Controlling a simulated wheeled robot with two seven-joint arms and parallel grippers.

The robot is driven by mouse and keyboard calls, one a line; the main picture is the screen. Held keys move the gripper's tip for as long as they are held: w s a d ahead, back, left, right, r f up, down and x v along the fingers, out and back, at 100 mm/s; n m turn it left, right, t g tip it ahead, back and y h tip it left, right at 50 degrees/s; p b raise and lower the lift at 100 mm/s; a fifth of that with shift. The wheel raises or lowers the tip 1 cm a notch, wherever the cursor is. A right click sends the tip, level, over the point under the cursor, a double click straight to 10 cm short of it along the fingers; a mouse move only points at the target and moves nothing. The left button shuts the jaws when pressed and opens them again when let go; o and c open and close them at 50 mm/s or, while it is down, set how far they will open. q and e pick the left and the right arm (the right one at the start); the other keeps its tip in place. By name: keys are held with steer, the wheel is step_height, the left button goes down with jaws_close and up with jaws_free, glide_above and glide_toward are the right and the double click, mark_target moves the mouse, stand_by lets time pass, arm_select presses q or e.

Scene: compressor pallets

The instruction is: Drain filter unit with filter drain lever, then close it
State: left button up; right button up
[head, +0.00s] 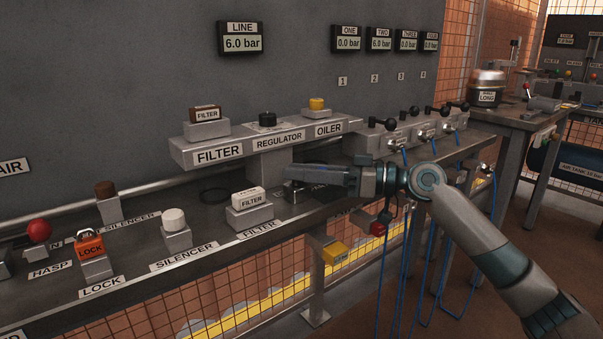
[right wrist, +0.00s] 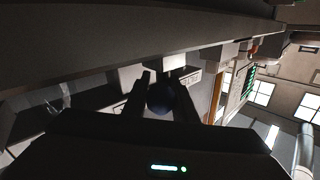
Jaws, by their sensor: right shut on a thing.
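The filter unit is the left part of a grey block labelled FILTER (head: 218,153), with a brown filter piece (head: 206,115) on top. My right gripper (head: 290,173) reaches in from the right, just below the regulator part of the block. In the right wrist view its fingers are shut on a dark ball-shaped knob (right wrist: 160,98), probably the drain lever's end. The lever's shaft and its angle are hidden by the gripper in the head view. My left gripper is not in view.
A white filter piece (head: 249,196) stands on a bench block in front of the unit. A silencer piece (head: 174,219) and an orange lock (head: 90,246) stand further left. Black-knobbed valves (head: 390,124) with blue hoses are to the right. The line gauge (head: 242,42) reads 6.0 bar.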

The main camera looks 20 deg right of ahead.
steer(key=shift+w+d+r+n+g+y+b, duration=0.15)
steer(key=shift+n+g+y+b, duration=0.15)
steer(key=shift+g+b, duration=0.35)
steer(key=shift+w+d+f+n+g+y+b, duration=0.1)
steer(key=shift+w+n+g+y+b, duration=0.2)
steer(key=shift+b, duration=0.55)
stand_by(4.2)
steer(key=shift+s, duration=0.15)
steer(key=o, duration=1)
steer(key=shift+s+d+f, duration=0.15)
steer(key=shift+d+f, duration=0.05)
steer(key=shift+d, duration=0.15)
steer(key=p+v, duration=0.2)
steer(key=v, duration=1.4)
steer(key=shift+d+r, duration=0.2)
steer(key=shift+d, duration=0.15)
